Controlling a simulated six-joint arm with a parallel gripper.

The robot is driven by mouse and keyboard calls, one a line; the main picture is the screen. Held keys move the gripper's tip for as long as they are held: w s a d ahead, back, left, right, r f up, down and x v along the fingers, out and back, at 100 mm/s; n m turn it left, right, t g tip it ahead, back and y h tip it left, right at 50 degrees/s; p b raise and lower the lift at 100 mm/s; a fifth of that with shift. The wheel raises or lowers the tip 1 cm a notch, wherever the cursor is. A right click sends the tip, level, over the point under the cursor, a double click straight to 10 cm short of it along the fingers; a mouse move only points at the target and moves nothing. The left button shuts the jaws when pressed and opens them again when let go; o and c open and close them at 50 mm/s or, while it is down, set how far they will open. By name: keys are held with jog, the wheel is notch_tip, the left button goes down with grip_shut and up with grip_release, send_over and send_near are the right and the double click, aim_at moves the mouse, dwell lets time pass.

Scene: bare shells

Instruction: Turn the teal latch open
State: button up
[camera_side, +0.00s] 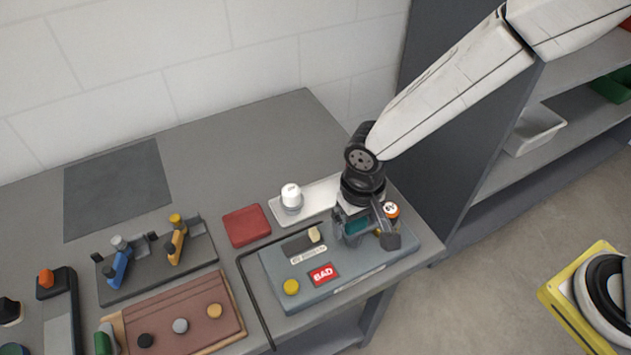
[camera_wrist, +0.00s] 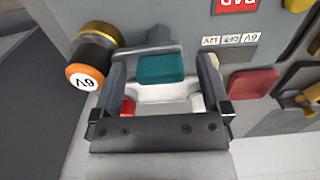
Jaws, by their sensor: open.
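The teal latch (camera_wrist: 160,68) shows in the wrist view as a flat teal block with a grey part behind it. In the side view a patch of its teal (camera_side: 356,226) shows at the right end of the grey-blue panel (camera_side: 275,262), partly covered by my gripper. My gripper (camera_side: 368,235) points down over this end of the panel. In the wrist view my gripper (camera_wrist: 160,75) is open, with one finger to each side of the teal block. Small gaps seem to show between block and fingers; contact cannot be told.
An orange-and-white cylinder marked 6V (camera_wrist: 85,77) stands close beside the left finger in the wrist view. The panel also carries a red BAD label (camera_side: 322,274), a yellow knob (camera_side: 291,287) and a cream slider (camera_side: 314,235). A white tray (camera_side: 325,193) lies behind.

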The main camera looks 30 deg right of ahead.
jog(key=c, duration=1.3)
jog(key=shift+n, duration=0.4)
jog(key=n, duration=1.7)
